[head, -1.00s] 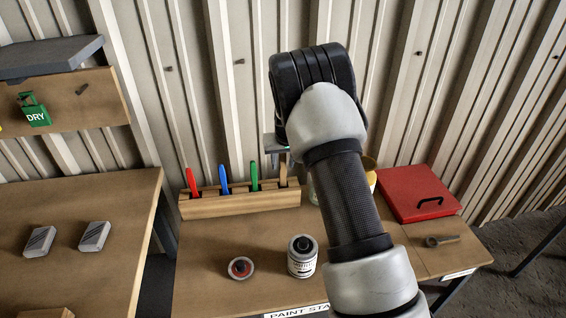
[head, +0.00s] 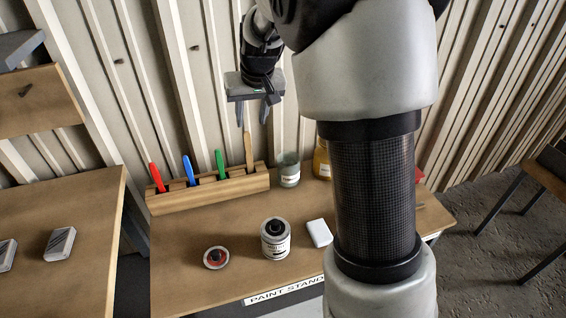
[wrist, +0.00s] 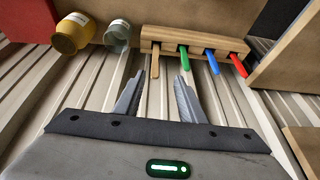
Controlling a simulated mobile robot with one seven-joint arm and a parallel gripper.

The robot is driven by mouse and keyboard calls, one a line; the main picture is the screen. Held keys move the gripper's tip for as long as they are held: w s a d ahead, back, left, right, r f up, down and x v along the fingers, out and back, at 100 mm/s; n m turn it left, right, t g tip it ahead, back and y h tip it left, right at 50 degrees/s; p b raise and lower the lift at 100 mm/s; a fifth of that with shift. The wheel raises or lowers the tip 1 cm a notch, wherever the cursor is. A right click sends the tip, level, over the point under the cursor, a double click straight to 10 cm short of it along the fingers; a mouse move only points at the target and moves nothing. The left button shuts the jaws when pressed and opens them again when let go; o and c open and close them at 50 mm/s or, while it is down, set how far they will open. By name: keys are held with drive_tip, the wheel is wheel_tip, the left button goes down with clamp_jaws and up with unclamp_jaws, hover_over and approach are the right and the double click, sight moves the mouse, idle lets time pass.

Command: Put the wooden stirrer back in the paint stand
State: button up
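The wooden stirrer (head: 248,152) stands upright in the rightmost slot of the wooden paint stand (head: 215,193), beside the red, blue and green handled tools. In the wrist view the stirrer (wrist: 155,66) sits at the left end of the stand (wrist: 200,36). My gripper (head: 252,122) is above the stirrer, fingers pointing down. In the wrist view my gripper's fingers (wrist: 160,77) are spread with nothing between them. The stirrer's lower end is hidden in the stand.
A glass jar (head: 288,170) and a yellow jar (head: 322,160) stand right of the stand. The corrugated wall (head: 200,90) is close behind.

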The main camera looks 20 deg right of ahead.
drive_tip(key=s+r, duration=0.5)
drive_tip(key=s, duration=0.3)
drive_tip(key=s+r, duration=0.4)
drive_tip(key=s, duration=0.4)
drive_tip(key=s+f, duration=0.1)
drive_tip(key=s, duration=1.4)
drive_tip(key=shift+s+t+h, duration=0.3)
drive_tip(key=shift+s+t, duration=0.05)
drive_tip(key=shift+t, duration=0.05)
drive_tip(key=shift+r, duration=0.1)
